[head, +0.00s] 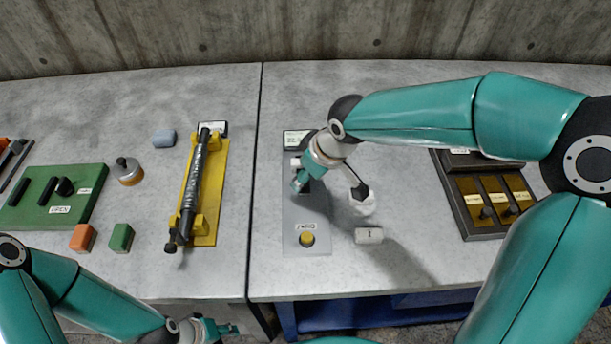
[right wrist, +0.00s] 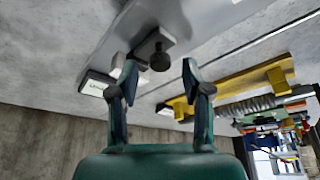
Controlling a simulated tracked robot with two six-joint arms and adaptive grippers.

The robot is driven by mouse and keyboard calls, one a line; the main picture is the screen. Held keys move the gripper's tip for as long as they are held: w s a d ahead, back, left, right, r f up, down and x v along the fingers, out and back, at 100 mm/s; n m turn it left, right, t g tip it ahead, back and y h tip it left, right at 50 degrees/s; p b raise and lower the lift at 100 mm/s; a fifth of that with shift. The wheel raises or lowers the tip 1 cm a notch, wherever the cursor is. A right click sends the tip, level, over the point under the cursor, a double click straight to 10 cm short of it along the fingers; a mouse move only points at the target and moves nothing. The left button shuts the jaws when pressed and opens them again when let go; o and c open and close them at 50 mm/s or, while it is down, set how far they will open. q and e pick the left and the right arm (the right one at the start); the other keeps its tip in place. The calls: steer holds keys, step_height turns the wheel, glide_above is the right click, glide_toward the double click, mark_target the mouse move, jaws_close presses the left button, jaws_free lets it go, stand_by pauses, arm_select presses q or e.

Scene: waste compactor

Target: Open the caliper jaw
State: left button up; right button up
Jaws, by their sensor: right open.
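The caliper seems to be the grey plate (head: 301,240) on the right-hand table, with a yellow button (head: 307,239) marked as zero and a small label at its far end. My right gripper (head: 299,183) is over the plate's far part and hides the jaw there. In the right wrist view my right gripper (right wrist: 160,75) is open, and a dark round knob (right wrist: 159,58) on the plate shows between its fingertips. I cannot tell whether they touch it. My left gripper (head: 218,329) is low at the front edge of the left table, away from the caliper; its opening is unclear.
A yellow stand with a spring rod (head: 206,190) lies left. A dark tray (head: 486,234) sits at the right. Green and orange blocks lie far left.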

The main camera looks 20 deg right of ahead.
steer(key=shift+w+a+f, duration=0.15)
steer(key=shift+w+f, duration=0.05)
steer(key=shift+f, duration=0.4)
jaws_close()
